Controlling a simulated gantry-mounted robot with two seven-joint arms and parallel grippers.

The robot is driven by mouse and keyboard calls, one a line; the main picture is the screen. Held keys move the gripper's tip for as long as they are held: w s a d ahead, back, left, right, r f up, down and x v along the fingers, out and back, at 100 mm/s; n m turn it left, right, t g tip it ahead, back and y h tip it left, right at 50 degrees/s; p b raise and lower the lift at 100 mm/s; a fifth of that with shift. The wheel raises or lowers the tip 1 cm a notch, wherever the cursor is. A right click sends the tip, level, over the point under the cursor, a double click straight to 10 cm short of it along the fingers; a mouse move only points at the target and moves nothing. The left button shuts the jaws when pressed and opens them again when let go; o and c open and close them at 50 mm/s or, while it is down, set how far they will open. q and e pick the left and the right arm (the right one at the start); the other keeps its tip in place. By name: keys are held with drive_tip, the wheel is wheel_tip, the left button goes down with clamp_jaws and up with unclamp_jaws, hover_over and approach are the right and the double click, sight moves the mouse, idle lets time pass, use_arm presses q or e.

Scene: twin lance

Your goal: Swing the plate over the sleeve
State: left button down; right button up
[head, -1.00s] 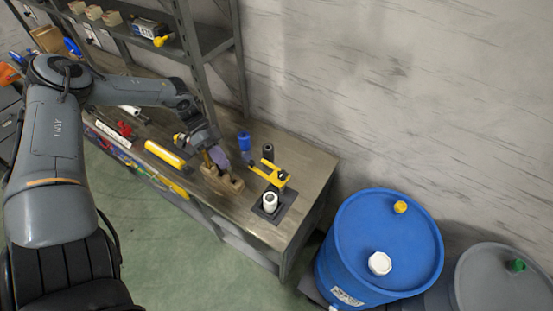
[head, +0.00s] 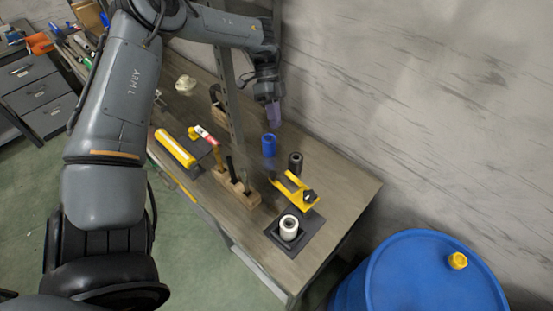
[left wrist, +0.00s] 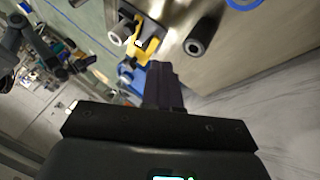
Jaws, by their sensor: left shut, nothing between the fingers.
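The yellow plate (head: 296,191) lies like a forked arm beside the sleeve, with a dark knob at its right end. It also shows in the left wrist view (left wrist: 146,48). A white sleeve (head: 289,226), probably the task's sleeve, stands upright on a dark square base (head: 272,236), in front of the plate. The plate does not cover its top. My left gripper (head: 274,116) is shut and empty, raised behind the blue cylinder and apart from the plate. Its dark fingers (left wrist: 163,82) fill the middle of the left wrist view.
A blue cylinder (head: 269,146) and a black cylinder (head: 295,162) stand behind the plate. A wooden block (head: 236,188) with upright tools and a yellow cylinder (head: 176,148) lie to the left. A shelf post (head: 229,95) rises near my arm. A blue barrel (head: 425,275) stands right.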

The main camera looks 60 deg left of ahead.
use_arm(q)
drive_tip(key=shift+d+f, duration=0.1)
drive_tip(key=s+d+f+p, duration=0.2)
drive_tip(key=s+d+f, duration=0.2)
drive_tip(key=d+f, duration=0.3)
drive_tip(key=shift+d+f, duration=0.4)
drive_tip(key=shift+d, duration=0.3)
idle(0.3)
